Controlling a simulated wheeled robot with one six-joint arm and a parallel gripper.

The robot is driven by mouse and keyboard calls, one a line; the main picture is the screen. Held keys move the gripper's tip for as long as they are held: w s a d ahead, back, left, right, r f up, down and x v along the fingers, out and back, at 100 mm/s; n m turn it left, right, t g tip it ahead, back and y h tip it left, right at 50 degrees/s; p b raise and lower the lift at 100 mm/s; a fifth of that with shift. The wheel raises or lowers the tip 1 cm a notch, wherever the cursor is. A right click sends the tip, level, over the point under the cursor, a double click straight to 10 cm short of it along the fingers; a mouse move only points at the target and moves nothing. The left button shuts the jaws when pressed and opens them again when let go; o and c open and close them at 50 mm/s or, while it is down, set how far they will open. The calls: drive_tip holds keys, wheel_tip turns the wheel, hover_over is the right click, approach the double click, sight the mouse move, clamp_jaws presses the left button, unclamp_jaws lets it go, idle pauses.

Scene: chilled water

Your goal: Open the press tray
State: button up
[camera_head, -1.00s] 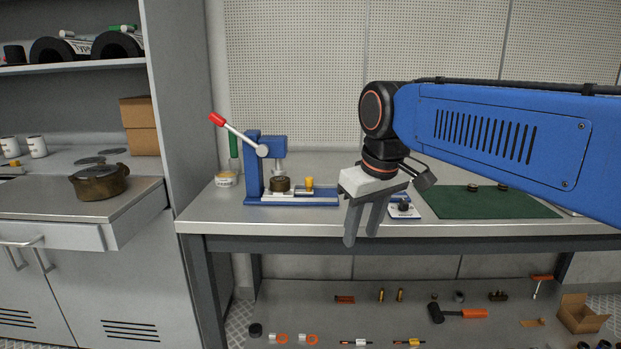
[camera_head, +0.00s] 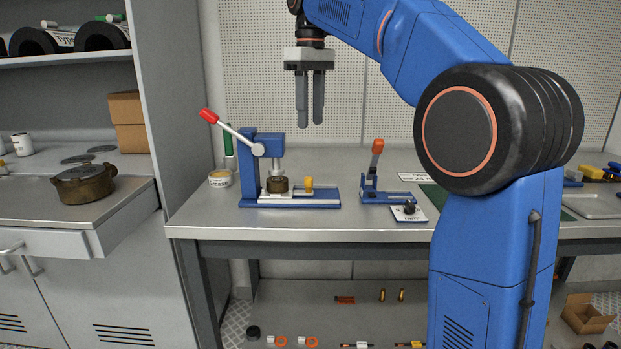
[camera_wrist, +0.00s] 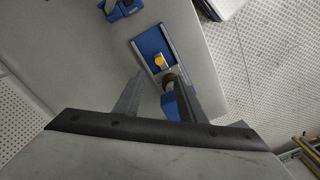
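The blue press (camera_head: 248,165) stands on the bench, its red-tipped lever (camera_head: 209,116) raised to the left. Its pale tray (camera_head: 292,194) lies along the blue base. A yellow knob (camera_head: 309,183) sits toward the tray's right end, and a dark round part (camera_head: 277,184) is under the ram. My gripper (camera_head: 310,122) hangs above and slightly right of the press, fingers down, empty and apart from it. In the wrist view the fingers (camera_wrist: 157,100) are spread, with the yellow knob (camera_wrist: 159,61) beyond them and part of the press behind the right finger.
A grease tub (camera_head: 220,178) is at the left. My arm hides much of the bench's right side. The bench front before the press is clear.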

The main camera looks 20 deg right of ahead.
approach(310, 178)
wheel_tip(310, 178, down, 10)
drive_tip(key=shift+f, duration=0.1)
idle(0.6)
clamp_jaws()
